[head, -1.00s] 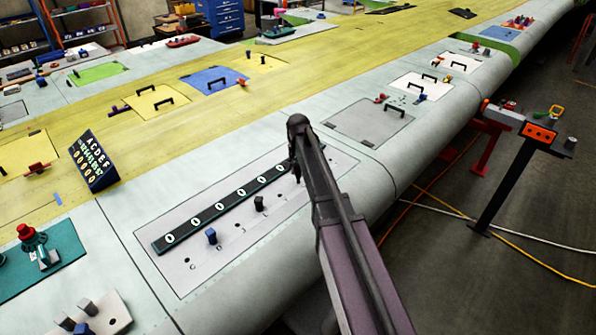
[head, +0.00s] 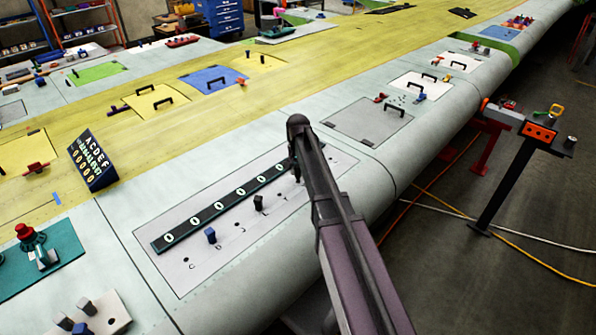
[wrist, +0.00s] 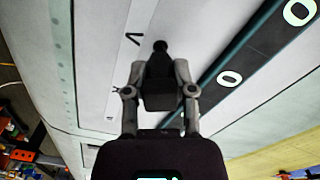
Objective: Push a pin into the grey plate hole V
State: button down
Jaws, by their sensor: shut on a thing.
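The grey plate (head: 178,262) lies on the wing panel, with a row of small holes and letters beside a dark strip of white ovals. A blue pin (head: 210,236) and a dark pin (head: 258,203) stand upright in it. My gripper (wrist: 160,88) is shut on a black pin (wrist: 159,72), whose narrow end points at the plate. A V-shaped mark (wrist: 133,39) shows just left of that end in the wrist view. The hole itself is hidden, and I cannot tell whether the pin is in it. In the head view my arm hides most of the gripper.
The dark strip (wrist: 245,62) runs close to the right of my gripper in the wrist view. A black letter board (head: 92,160) stands at the left. A light block with pins (head: 108,318) is at the lower left. The plate's far right end is bare.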

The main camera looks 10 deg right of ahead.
jog(key=shift+f+b, duration=0.9)
jog(key=shift+f, duration=0.15)
jog(key=shift+f, duration=0.15)
jog(key=shift+c, duration=1.8)
grip_release()
notch_tip(320, 180, up, 10)
jog(key=p, duration=0.9)
jog(key=shift+f, duration=0.2)
jog(key=shift+s+d+r+p, duration=0.15)
jog(key=shift+s+r+p, duration=0.75)
jog(key=shift+s, duration=0.1)
jog(key=shift+s+d+r+p, duration=0.1)
jog(key=shift+s+r+p, duration=0.7)
jog(key=shift+s+p, duration=0.15)
jog(key=shift+s, duration=0.15)
